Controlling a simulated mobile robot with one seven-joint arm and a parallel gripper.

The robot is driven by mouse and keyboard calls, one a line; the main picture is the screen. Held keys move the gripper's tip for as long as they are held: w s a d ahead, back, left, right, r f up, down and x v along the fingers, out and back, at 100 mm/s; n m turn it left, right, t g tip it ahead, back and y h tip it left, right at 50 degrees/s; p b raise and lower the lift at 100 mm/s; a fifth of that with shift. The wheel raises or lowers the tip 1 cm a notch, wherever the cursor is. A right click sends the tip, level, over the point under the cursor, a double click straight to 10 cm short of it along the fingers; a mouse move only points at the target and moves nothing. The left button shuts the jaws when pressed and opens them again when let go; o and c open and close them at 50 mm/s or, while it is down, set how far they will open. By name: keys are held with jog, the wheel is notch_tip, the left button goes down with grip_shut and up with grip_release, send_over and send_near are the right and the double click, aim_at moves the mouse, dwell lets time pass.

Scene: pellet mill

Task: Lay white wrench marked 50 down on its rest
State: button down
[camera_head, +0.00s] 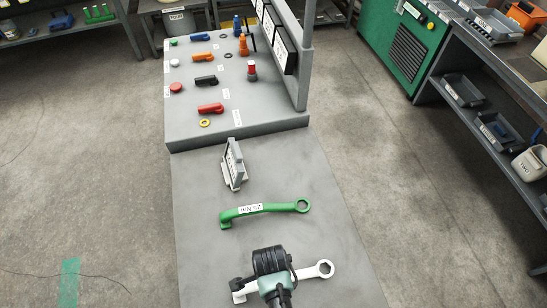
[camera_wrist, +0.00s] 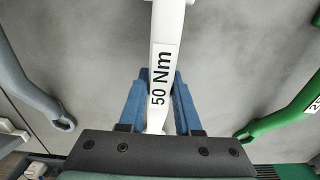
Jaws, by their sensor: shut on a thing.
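The white wrench (camera_head: 322,269) lies across the grey bench at the bottom of the head view, its ring end to the right and its other end partly showing to the left. My gripper (camera_head: 271,284) is over its middle and hides that part. In the wrist view the wrench (camera_wrist: 166,45) carries a "50 Nm" label and runs between the blue fingers of my gripper (camera_wrist: 163,82), which are shut on it. I cannot tell whether the wrench touches the surface. I cannot make out its rest.
A green wrench (camera_head: 265,209) marked 25 Nm lies just beyond. A small labelled stand (camera_head: 234,166) is farther back, before a raised panel with several coloured handles. A grey wrench (camera_wrist: 38,85) lies on the other side in the wrist view. Bare bench shows between the wrenches.

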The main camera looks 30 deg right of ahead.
jog(key=shift+f, duration=0.25)
grip_release()
dwell(0.7)
dwell(0.3)
jog(key=shift+a+r+p, duration=0.15)
jog(key=shift+r+p, duration=4.25)
jog(key=shift+r, duration=0.15)
